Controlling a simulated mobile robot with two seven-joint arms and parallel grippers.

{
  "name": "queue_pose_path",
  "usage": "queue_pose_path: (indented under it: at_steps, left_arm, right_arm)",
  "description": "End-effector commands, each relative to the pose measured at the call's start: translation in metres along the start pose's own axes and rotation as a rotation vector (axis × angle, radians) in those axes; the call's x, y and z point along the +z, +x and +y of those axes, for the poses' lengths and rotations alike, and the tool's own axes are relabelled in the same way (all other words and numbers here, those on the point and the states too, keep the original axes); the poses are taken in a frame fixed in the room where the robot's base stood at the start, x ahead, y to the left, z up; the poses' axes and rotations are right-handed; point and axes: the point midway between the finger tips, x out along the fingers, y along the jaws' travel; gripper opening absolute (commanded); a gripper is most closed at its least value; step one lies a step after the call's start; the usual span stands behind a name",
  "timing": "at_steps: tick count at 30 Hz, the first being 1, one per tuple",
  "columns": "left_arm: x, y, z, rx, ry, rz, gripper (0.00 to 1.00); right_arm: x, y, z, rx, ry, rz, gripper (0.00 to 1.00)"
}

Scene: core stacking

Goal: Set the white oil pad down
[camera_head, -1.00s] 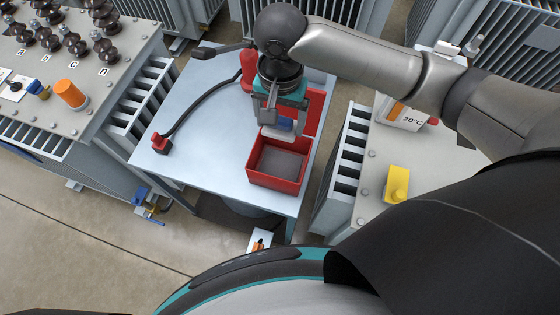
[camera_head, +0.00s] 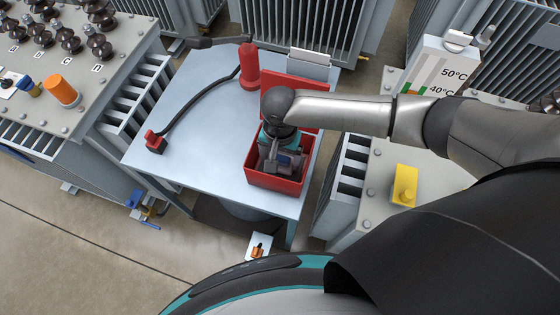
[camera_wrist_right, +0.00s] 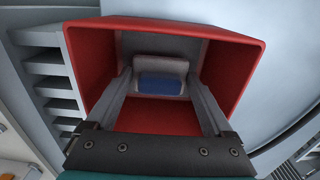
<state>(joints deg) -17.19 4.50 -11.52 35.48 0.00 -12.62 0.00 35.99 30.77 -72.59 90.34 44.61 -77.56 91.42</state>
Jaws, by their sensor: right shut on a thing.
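The white oil pad (camera_wrist_right: 160,68), with a blue part (camera_wrist_right: 160,86) on it, shows between the fingers in the right wrist view. My right gripper (camera_head: 280,160) is shut on it, pointing down inside the front red bin (camera_head: 272,181). In the wrist view the bin (camera_wrist_right: 235,60) surrounds the pad and the fingertips. In the head view my wrist and fingers hide most of the pad. I cannot tell whether the pad touches the bin's floor. My left gripper is not in view.
The bin stands on a light blue-grey table (camera_head: 200,115). A red cylinder (camera_head: 249,66) with a black hose (camera_head: 198,97) is left of it. A grey finned unit carrying a yellow block (camera_head: 404,186) stands close on the right. The table's left part is mostly clear.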

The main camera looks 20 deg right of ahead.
Motion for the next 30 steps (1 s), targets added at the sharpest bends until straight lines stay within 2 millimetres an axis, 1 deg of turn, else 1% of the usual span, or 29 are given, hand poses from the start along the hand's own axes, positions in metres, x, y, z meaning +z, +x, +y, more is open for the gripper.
queue_pose_path:
  at_steps: [1, 4, 12, 16, 17, 20, 21, 27, 30]
  left_arm:
    - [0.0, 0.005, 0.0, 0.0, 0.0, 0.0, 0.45]
    - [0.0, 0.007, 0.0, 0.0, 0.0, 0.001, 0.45]
    - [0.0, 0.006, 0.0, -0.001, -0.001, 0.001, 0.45]
    - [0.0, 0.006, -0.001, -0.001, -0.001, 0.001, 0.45]
    - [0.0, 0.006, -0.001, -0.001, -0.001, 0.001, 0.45]
    - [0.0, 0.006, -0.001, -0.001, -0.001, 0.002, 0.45]
    - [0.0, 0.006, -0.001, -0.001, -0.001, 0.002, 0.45]
    - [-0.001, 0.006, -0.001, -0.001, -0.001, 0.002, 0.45]
    - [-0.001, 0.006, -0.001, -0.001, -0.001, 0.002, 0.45]
  right_arm:
    - [0.0, 0.01, 0.0, 0.001, 0.0, 0.0, 0.34]
    - [0.0, 0.018, 0.0, 0.0, 0.0, 0.001, 0.34]
    - [0.0, 0.018, -0.001, -0.002, 0.0, 0.001, 0.34]
    - [0.0, 0.022, 0.0, -0.001, 0.001, -0.001, 0.34]
    - [0.0, 0.022, 0.0, 0.0, 0.001, -0.001, 0.87]
    - [0.0, 0.022, 0.0, 0.0, 0.0, 0.0, 0.99]
    - [0.0, 0.022, 0.0, 0.0, 0.0, 0.0, 1.0]
    - [0.0, 0.021, 0.0, -0.001, 0.0, 0.001, 1.0]
    - [-0.001, 0.017, -0.001, -0.002, -0.001, 0.002, 1.0]
